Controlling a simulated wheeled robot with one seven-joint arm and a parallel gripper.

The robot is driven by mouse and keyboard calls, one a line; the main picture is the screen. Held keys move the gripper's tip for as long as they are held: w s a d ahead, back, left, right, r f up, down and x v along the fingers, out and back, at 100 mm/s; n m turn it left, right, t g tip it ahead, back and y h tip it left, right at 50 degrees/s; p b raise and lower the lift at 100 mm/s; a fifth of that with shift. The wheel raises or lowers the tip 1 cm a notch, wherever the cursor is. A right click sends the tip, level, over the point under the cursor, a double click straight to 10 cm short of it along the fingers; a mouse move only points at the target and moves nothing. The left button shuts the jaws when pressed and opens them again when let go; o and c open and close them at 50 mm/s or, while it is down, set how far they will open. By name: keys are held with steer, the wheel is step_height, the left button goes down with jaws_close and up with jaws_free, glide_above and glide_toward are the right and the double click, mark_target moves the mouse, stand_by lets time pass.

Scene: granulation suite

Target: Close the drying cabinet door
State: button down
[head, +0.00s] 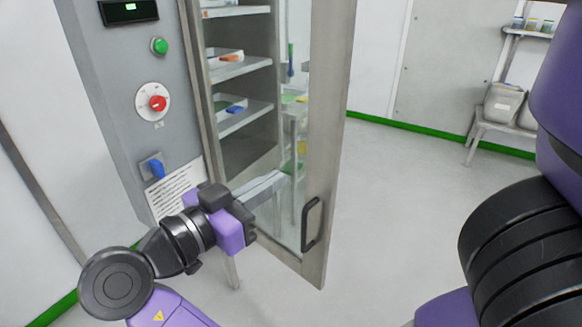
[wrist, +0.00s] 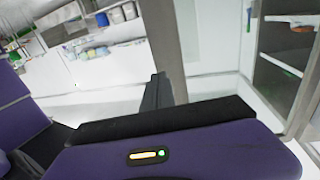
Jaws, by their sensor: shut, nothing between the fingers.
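The drying cabinet (head: 130,75) stands at the left in the head view, with its door (head: 331,130) open. The door has a glass pane in a metal frame and a dark bar handle (head: 311,225) low on it. My gripper (head: 282,180) is shut and empty, its fingers pointing at the glass, left of and above the handle. I cannot tell whether the fingertips touch the door. In the wrist view my shut fingers (wrist: 158,88) show in front of the door's metal upright (wrist: 163,35). The cabinet interior (wrist: 285,45) shows at the right there.
Cabinet shelves hold trays (head: 231,110) with coloured items. The control panel has a green button (head: 159,46), a red knob (head: 157,103) and a blue switch (head: 155,168). A rack (head: 490,130) with containers stands far right. The grey floor (head: 400,210) right of the door is clear.

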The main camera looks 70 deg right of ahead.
mark_target(328, 147)
steer(key=p+x, duration=0.2)
steer(key=x, duration=1.1)
